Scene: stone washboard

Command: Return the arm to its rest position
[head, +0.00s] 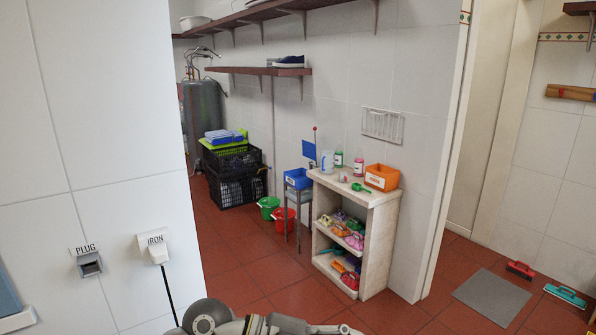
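Part of one of my arms (270,324) shows along the bottom edge, left of centre. Its grey rounded joint and lighter links run to the right and are cut off by the frame. I cannot tell which arm it is. No gripper fingers can be made out, so what either gripper holds is hidden.
A tiled wall with a plug socket (89,264) and an iron plug (156,248) with a hanging cord stands close on the left. A shelf unit (378,230), stool (299,196) and buckets (283,219) stand further back. Red floor (255,280) is clear between; brushes (565,295) lie right.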

